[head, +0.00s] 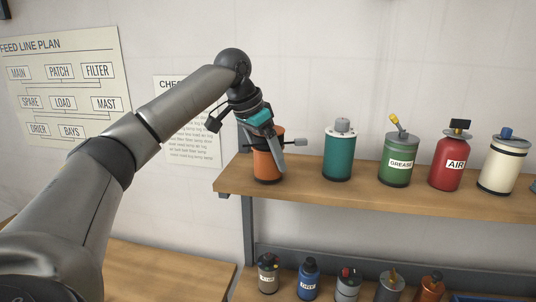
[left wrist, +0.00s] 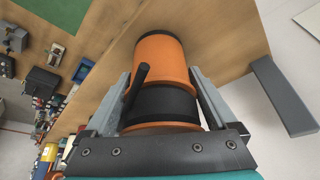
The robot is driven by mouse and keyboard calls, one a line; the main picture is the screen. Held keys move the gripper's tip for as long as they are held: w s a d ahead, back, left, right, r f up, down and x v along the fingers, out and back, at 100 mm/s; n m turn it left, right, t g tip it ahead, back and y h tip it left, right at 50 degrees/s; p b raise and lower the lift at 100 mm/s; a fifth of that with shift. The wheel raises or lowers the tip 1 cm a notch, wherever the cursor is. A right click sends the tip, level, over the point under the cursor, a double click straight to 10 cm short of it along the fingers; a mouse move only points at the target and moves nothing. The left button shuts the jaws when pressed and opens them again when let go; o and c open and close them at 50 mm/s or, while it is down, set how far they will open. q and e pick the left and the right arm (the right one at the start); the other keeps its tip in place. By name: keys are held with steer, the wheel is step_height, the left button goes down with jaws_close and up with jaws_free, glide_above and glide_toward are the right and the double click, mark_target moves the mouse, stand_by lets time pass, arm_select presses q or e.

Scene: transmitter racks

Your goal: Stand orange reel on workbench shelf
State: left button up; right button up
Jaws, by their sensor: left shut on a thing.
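The orange reel (head: 267,166) is an orange cylinder with a black band and a small side crank. It is upright at the left end of the wooden shelf (head: 365,190), and its base appears to rest on the board. My left gripper (head: 268,142) is shut around the reel's upper part from above. In the left wrist view the reel (left wrist: 162,62) sits between the two fingers of the gripper (left wrist: 163,95), with the crank sticking out toward the camera. Part of the reel's top is hidden by the gripper. My right gripper is not in view.
To the right on the shelf stand a teal canister (head: 339,155), a green grease can (head: 398,162), a red air bottle (head: 450,163) and a cream cylinder (head: 502,165). Several small canisters stand below. A gap separates the reel from the teal canister.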

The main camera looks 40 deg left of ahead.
arm_select(q)
steer(key=o, duration=1.5)
steer(key=shift+f, duration=0.1)
steer(key=shift+r, duration=0.3)
steer(key=d+v, duration=0.1)
steer(key=v, duration=1)
steer(key=shift+s+a+r, duration=0.2)
steer(key=shift+a+r, duration=0.1)
steer(key=shift+a, duration=0.2)
steer(key=shift+f, duration=0.1)
